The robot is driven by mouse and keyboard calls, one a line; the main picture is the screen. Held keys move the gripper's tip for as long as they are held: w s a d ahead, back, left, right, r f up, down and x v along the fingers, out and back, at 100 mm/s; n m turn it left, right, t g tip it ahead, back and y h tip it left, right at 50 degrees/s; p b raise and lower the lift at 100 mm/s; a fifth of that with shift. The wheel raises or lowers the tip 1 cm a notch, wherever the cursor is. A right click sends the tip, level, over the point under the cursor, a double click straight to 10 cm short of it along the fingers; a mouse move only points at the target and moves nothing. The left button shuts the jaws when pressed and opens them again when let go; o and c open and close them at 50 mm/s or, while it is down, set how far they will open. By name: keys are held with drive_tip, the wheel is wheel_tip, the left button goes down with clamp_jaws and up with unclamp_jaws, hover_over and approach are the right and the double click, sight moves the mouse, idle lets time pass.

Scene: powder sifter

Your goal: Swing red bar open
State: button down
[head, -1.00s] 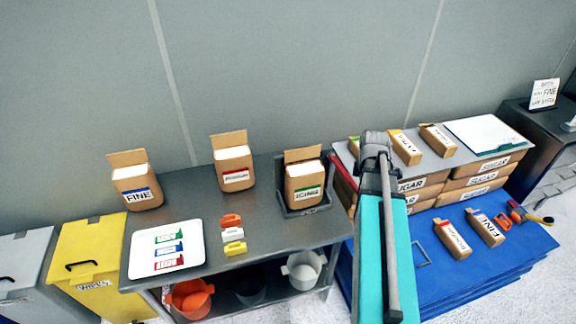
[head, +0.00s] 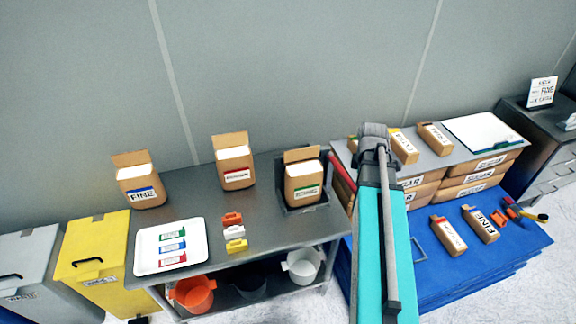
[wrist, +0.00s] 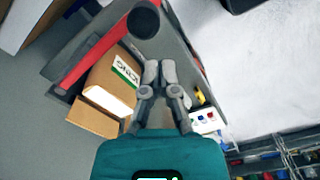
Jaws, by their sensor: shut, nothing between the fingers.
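The red bar (head: 343,172) shows in the head view as a thin strip at the right end of the grey table, partly hidden by my arm. In the wrist view the red bar (wrist: 92,57) runs diagonally along a grey frame beside the ICING box (wrist: 112,83). A dark round knob (wrist: 143,20) stands near its upper end. My gripper (wrist: 160,66) is shut and empty, with its fingertips just below the knob and to the right of the bar. I see no clear contact. In the head view the fingers are hidden by my arm.
The ICING box (head: 303,184) stands in a dark metal frame on the grey table (head: 190,196). A PREMIUM box (head: 234,163) and a FINE box (head: 140,183) stand to its left. Stacked SUGAR boxes (head: 478,173) and a blue platform (head: 470,272) crowd the right side.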

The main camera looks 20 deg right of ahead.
drive_tip(key=shift+a+r+p, duration=0.15)
drive_tip(key=shift+r+p, duration=1.05)
drive_tip(key=shift+r, duration=0.15)
drive_tip(key=a+f+m+b, duration=0.6)
drive_tip(key=a, duration=0.6)
drive_tip(key=s+a+f+m+b, duration=0.1)
drive_tip(key=a+f+m+b, duration=0.5)
drive_tip(key=a, duration=0.6)
drive_tip(key=shift+s+a+f+b, duration=0.2)
drive_tip(key=shift+s+f+b, duration=0.05)
drive_tip(key=shift+f+b, duration=0.05)
